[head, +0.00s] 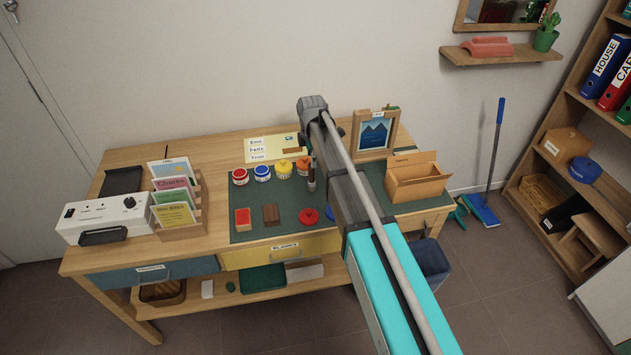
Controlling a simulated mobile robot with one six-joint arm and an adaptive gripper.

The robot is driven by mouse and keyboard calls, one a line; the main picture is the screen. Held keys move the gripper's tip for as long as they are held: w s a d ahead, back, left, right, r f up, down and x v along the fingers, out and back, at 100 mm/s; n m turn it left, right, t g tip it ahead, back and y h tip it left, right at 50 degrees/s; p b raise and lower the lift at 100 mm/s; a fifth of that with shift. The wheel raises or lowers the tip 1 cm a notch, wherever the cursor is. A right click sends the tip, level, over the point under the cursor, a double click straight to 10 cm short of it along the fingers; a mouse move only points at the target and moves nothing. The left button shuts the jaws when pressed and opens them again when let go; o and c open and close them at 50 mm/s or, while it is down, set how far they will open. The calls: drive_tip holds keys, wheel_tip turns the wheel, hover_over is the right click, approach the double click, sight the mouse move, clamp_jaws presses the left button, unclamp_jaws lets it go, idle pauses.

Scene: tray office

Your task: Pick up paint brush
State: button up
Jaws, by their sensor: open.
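A slim upright item with a brown upper part, which looks like the paint brush (312,173), stands on the green mat (262,222) in the head view. My gripper (307,145) points down from the end of my arm, just above the brush. The jaws are open, and the fingers are small and partly hidden by my arm. I cannot tell whether they reach around the brush's top.
A red sponge-like block (243,218), a brown block (271,214) and a red round item (309,216) lie in front. A picture frame (375,133) and an open cardboard box (414,181) stand to the right.

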sight(311, 169)
drive_tip(key=shift+a+f+b, duration=0.1)
drive_tip(key=shift+f+b, duration=2.5)
drive_tip(key=shift+b, duration=0.05)
clamp_jaws()
